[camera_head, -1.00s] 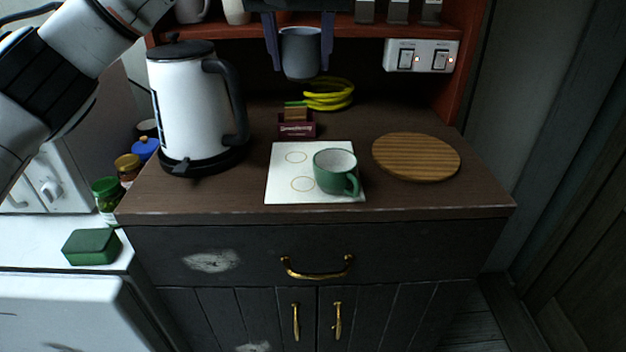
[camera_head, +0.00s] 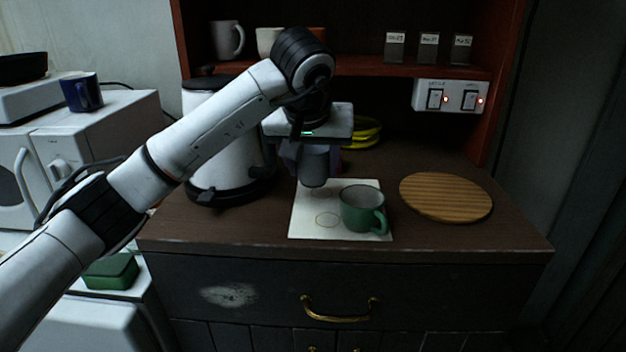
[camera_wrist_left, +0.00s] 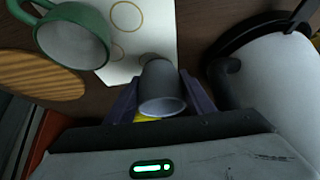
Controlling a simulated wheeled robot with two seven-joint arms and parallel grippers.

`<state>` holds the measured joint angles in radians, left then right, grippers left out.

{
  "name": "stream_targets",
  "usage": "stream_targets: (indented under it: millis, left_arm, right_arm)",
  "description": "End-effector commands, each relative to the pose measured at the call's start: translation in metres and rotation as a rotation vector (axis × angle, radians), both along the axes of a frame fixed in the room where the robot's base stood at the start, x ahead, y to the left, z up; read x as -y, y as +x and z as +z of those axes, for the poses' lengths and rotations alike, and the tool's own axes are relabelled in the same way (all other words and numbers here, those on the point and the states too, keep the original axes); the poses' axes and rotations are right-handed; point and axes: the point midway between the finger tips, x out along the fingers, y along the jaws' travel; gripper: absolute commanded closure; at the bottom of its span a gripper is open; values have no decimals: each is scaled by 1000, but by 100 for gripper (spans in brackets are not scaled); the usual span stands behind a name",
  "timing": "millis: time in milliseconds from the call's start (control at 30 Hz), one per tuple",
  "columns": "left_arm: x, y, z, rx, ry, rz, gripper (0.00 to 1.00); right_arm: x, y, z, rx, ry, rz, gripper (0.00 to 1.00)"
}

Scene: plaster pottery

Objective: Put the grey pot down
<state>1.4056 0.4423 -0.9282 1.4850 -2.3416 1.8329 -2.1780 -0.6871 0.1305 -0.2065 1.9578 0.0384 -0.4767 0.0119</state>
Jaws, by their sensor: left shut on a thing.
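My left gripper (camera_head: 314,160) is shut on the grey pot (camera_head: 314,170), with its fingers on either side of it. The pot is upright over the back left part of the white card (camera_head: 303,228) with ring marks. I cannot tell whether its base touches the card. In the left wrist view the grey pot (camera_wrist_left: 161,90) sits between the fingers, its open mouth towards the camera. A green mug (camera_head: 360,210) stands on the card's right part, to the right of the pot; it also shows in the left wrist view (camera_wrist_left: 75,35). My right gripper is not in view.
A white kettle (camera_head: 235,145) stands close on the left, partly behind my left arm. A round wooden board (camera_head: 446,197) lies to the right. Yellow rings (camera_head: 367,134) lie behind. The shelf (camera_head: 420,71) overhangs the back. The counter's front strip is bare.

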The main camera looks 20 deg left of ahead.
Motion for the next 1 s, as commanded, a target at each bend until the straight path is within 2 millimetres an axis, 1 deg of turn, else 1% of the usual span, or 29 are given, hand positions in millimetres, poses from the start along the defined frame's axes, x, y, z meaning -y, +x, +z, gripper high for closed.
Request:
stream_targets:
  millis: [33,100,200,467,600,633,667,700,1000]
  left_arm:
    - [0,0,-11,-3,1,0,76]
    - [0,0,-21,-3,-1,-1,76]
    - [0,0,-29,-1,0,0,76]
    - [0,0,-30,0,0,0,76]
    - [0,0,-34,1,1,1,76]
    - [0,0,-34,0,1,1,50]
    - [0,0,-34,0,0,0,45]
    - [0,0,-34,0,0,0,44]
    - [0,0,-31,-1,0,0,44]
  right_arm:
    - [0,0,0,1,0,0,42]
    - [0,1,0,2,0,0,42]
    - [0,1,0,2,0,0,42]
    - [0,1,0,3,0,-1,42]
    - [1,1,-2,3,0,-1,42]
    - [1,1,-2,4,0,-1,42]
    - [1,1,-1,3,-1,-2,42]
    - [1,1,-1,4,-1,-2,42]
    - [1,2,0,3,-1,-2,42]
